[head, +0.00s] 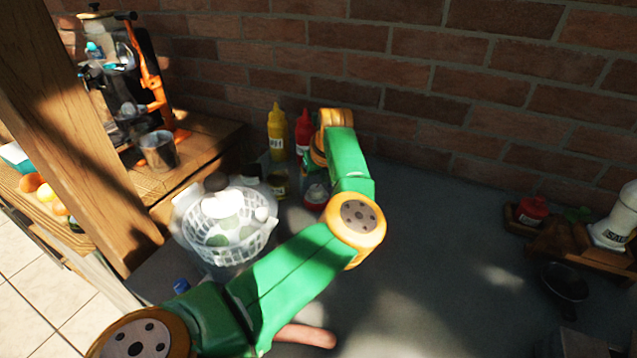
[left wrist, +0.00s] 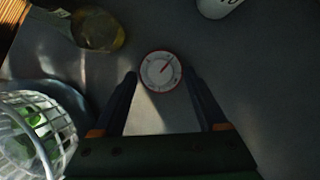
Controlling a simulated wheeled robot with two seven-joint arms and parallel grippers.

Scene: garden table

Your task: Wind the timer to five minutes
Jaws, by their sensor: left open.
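The timer (left wrist: 160,71) has a round white dial with a red rim and a red pointer leaning to the upper right. It lies face up on the grey tabletop in the left wrist view. In the head view it appears to be the small red and white round thing (head: 316,196) beside my left arm. My left gripper (left wrist: 159,77) is open, its two fingers on either side of the timer in the picture, with visible gaps. I cannot tell how high the fingers are above it. In the head view the fingers are hidden by my arm. My right gripper is not in view.
A white basket (head: 192,226) with green and white things stands left of the timer. A yellow bottle (head: 277,133), a red bottle (head: 305,130) and a small jar (head: 279,184) stand near the brick wall. The tabletop (head: 440,240) to the right is largely clear.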

